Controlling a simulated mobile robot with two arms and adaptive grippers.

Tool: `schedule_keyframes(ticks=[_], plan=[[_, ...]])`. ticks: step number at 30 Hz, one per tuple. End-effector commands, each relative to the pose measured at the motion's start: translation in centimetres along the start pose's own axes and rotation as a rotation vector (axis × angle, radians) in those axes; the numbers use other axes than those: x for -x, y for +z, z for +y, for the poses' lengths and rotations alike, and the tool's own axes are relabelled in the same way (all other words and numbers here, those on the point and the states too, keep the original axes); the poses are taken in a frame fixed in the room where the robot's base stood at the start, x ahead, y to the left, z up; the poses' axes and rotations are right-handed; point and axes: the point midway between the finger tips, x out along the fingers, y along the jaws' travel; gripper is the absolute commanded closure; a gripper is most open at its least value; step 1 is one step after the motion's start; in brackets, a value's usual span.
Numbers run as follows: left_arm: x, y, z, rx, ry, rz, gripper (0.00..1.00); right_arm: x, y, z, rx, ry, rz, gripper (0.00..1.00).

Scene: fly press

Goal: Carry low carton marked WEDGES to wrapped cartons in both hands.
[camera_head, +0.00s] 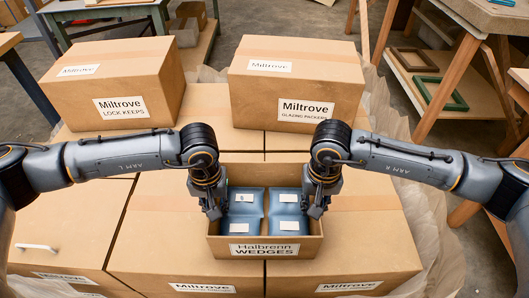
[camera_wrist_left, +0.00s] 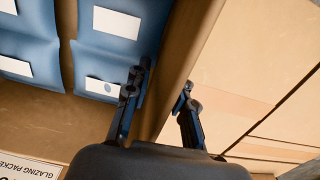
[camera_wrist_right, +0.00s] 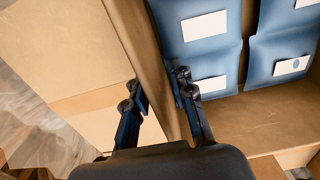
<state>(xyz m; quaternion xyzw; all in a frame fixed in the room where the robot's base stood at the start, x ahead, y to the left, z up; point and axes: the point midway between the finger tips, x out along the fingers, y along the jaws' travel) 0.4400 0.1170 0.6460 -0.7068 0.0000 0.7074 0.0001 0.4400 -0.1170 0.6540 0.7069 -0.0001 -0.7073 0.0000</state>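The low carton marked WEDGES (camera_head: 264,250) is open-topped, with blue packs (camera_head: 244,200) bearing white labels inside. It is level, over the middle of the wrapped cartons (camera_head: 160,245); whether it rests on them or hangs just above, I cannot tell. My left gripper (camera_head: 212,207) is at its left wall, one finger inside and one outside, closed against the wall in the left wrist view (camera_wrist_left: 163,100). My right gripper (camera_head: 317,205) straddles the right wall the same way, fingers against it in the right wrist view (camera_wrist_right: 158,88).
A LOCK KEEPS carton (camera_head: 120,85) and a GLAZING PACKERS carton (camera_head: 297,85) stand behind the low carton on the same stack. Loose clear wrap (camera_head: 440,235) surrounds the stack. A wooden bench with frames (camera_head: 440,90) stands at right; tables stand at left.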

Motion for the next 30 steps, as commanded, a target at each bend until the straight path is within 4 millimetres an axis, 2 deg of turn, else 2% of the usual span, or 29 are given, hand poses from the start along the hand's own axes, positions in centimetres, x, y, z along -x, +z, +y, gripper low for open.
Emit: schedule_keyframes(ticks=[11,14,24,30], plan=[[0.7,-0.1,0.0,0.0,0.001,0.001,0.72,0.1,0.0,0.0,0.0,0.0,0.0,0.72],[2.1,-0.1,0.1,0.0,0.002,0.004,0.72,0.1,0.0,0.0,0.0,0.0,0.0,0.72],[9.1,-0.1,0.0,0.0,0.002,0.005,0.72,0.0,0.0,0.0,0.0,0.0,0.0,0.72],[11.6,-0.1,0.0,0.0,0.0,0.002,0.72,0.0,0.0,0.0,0.0,0.0,0.0,0.72]])
